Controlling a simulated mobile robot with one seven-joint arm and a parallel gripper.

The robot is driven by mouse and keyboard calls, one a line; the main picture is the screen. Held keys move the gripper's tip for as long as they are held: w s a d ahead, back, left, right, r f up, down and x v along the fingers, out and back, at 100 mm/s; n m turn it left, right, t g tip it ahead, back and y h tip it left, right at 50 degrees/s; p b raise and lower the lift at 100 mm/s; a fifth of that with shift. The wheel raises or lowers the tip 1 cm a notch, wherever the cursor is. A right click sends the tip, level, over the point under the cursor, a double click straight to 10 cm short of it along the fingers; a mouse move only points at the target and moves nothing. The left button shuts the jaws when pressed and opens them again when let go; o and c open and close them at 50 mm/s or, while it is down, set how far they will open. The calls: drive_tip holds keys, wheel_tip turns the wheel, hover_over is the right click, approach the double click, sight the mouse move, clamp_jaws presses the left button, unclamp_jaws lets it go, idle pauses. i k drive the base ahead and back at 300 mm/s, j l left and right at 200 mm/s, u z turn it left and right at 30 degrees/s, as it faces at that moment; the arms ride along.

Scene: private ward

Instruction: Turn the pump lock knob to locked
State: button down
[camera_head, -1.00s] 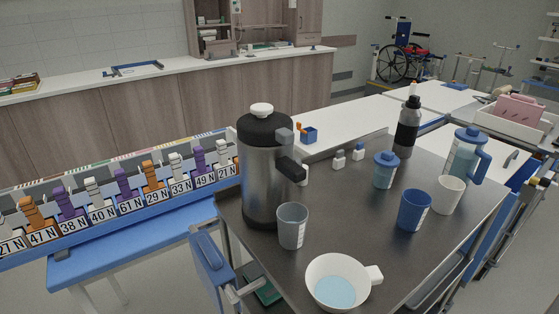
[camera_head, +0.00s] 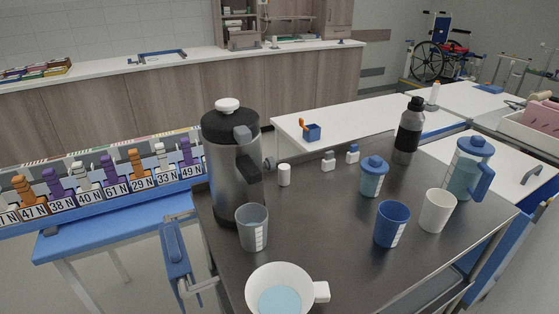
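The pump pot (camera_head: 232,190), a tall steel cylinder with a black lid (camera_head: 222,122), stands upright at the left rear of the dark trolley top. A white round cap (camera_head: 227,105) sits on its lid. A small grey block (camera_head: 242,133) sticks out at the lid's front, with a black part (camera_head: 250,167) below it. A small grey round piece (camera_head: 269,163) shows at the pot's right side. I cannot tell which of these is the lock knob, nor its setting. My gripper is not in view.
A clear grey cup (camera_head: 252,228) stands close in front of the pot, and a white bowl-like cup (camera_head: 282,288) stands nearer. A small white cylinder (camera_head: 284,175) is right of the pot. Blue cup (camera_head: 391,223), lidded containers and a black bottle (camera_head: 408,130) stand farther right. The trolley top's middle is clear.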

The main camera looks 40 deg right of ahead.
sight(270, 163)
drive_tip(key=k+l, duration=0.1)
drive_tip(key=l, duration=0.3)
drive_tip(key=k+l+u, duration=0.1)
drive_tip(key=l, duration=0.3)
drive_tip(key=k+l, duration=0.1)
drive_tip(key=l, duration=0.3)
drive_tip(key=k+l, duration=0.1)
drive_tip(key=l, duration=0.3)
drive_tip(key=k+l+u, duration=0.1)
drive_tip(key=l, duration=0.25)
drive_tip(key=i+l, duration=0.2)
drive_tip(key=l, duration=0.2)
drive_tip(key=k+l+z, duration=0.15)
drive_tip(key=z, duration=0.15)
drive_tip(key=i+l+z, duration=0.3)
drive_tip(key=k, duration=0.05)
